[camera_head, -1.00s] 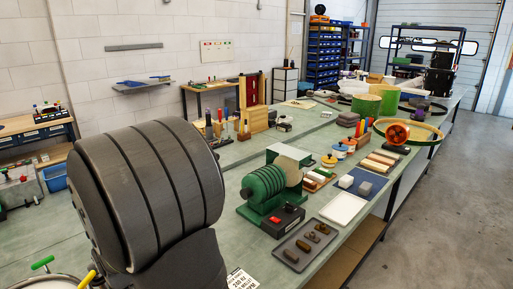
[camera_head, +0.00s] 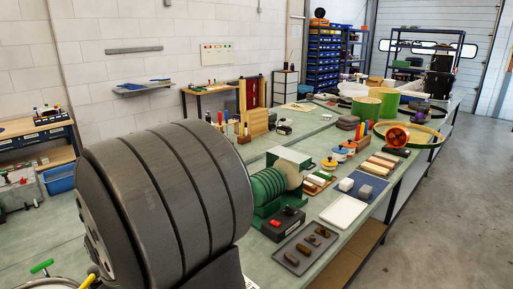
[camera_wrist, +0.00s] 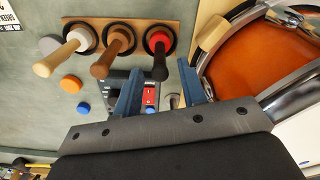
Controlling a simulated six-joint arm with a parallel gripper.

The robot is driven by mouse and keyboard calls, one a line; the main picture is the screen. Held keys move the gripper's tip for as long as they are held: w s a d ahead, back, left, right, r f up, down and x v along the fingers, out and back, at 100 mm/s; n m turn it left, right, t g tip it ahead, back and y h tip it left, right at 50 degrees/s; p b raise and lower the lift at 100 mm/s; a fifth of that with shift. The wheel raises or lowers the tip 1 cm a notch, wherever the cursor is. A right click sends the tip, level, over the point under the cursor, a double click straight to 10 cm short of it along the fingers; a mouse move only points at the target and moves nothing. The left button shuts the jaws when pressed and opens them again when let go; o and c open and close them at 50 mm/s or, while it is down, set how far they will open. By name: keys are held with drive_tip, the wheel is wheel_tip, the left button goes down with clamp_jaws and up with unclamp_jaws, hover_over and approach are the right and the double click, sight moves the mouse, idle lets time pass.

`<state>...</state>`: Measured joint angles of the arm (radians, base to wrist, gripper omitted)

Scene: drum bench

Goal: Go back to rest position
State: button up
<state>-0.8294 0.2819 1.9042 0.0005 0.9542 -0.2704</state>
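My gripper (camera_wrist: 158,82) shows in the wrist view with two blue fingers standing apart and nothing held between them. Beyond the fingers is a dark box with a red switch (camera_wrist: 151,98), partly hidden by the left finger. My dark, ribbed arm link fills the left front of the head view. The gripper itself is not seen in the head view.
In the wrist view, a wooden rack (camera_wrist: 182,35) with several handled tools lies above the fingers, and an orange drum (camera_wrist: 250,75) is at the right. In the head view, a green grinder-like machine (camera_head: 266,190) and a grey tray (camera_head: 306,248) stand on the bench.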

wheel_tip(320, 180, down, 5)
drive_tip(key=shift+f, duration=0.1)
drive_tip(key=shift+a+r, duration=0.1)
drive_tip(key=shift+r, duration=0.15)
wheel_tip(320, 180, up, 3)
drive_tip(key=shift+r, duration=0.1)
drive_tip(key=shift+w+d+r, duration=0.2)
drive_tip(key=shift+d+r, duration=0.45)
drive_tip(key=shift+d, duration=0.2)
drive_tip(key=shift+d+r, duration=0.15)
drive_tip(key=shift+d, duration=0.1)
